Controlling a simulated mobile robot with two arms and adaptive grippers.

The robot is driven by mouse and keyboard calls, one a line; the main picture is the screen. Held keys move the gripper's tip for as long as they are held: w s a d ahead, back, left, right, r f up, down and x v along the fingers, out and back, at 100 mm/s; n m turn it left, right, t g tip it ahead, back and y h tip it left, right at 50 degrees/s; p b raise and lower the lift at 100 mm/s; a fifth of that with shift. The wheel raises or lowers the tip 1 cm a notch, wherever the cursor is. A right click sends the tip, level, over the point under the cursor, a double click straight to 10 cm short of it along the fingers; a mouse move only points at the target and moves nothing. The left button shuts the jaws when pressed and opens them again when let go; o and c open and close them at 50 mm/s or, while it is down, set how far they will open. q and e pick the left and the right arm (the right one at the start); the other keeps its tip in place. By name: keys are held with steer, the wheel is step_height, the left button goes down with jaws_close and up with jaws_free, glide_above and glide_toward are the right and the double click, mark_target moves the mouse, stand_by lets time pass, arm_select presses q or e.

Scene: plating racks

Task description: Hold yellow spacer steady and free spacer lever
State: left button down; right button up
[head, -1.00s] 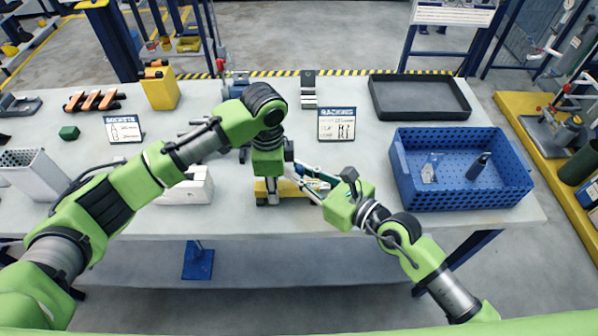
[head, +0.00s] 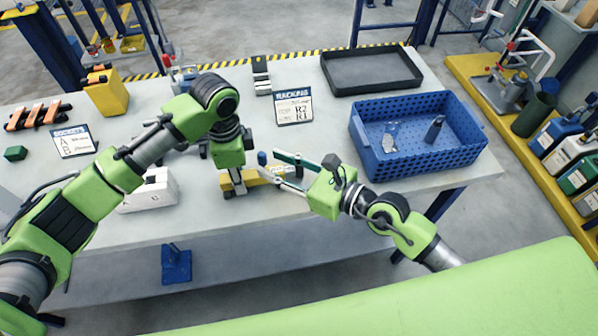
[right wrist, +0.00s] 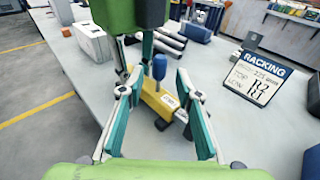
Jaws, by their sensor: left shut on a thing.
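The yellow spacer (head: 262,177) lies near the front edge of the table. In the right wrist view the spacer (right wrist: 157,105) carries a white label. A blue-capped lever (right wrist: 159,68) stands upright on it; the cap also shows in the head view (head: 262,158). My left gripper (head: 237,188) points down and is shut on the spacer's left part; the exact contact is partly hidden. My right gripper (head: 272,166) comes in from the right, open. In the right wrist view its two fingers (right wrist: 158,105) stand apart, with the lever between them in the picture; no contact is visible.
A white box (head: 150,193) sits left of the spacer. The racking sign (head: 293,107) stands behind it. A blue perforated crate (head: 415,165) and a black tray (head: 372,72) are to the right. Table between sign and spacer looks mostly clear.

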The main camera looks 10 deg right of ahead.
steer(key=v, duration=0.7)
steer(key=shift+s+d, duration=0.25)
steer(key=shift+d, duration=0.05)
steer(key=shift+r, duration=0.1)
arm_select(q)
steer(key=c, duration=1.7)
jaws_free()
